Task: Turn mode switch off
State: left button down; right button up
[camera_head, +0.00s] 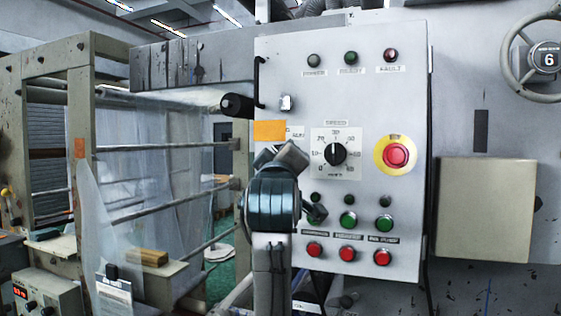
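The grey control panel (393,118) fills the middle of the head view. A black pointer knob (335,154) sits on a numbered dial and points up. A partly hidden label (297,134) shows beside an orange patch. I cannot make out which control is the mode switch; it may be behind my arm. One arm, which I take as my left, rises from the bottom just left of centre and covers the panel's lower left. Its gripper (316,212) seems to be the small dark part near the left green button; its fingers are unclear. My other gripper is not in view.
A red emergency button (396,155) on a yellow ring is right of the dial. Green buttons (348,221) and red buttons (347,254) line the lower panel. A black handle (237,106) juts out at the left edge. A beige box (486,209) stands right.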

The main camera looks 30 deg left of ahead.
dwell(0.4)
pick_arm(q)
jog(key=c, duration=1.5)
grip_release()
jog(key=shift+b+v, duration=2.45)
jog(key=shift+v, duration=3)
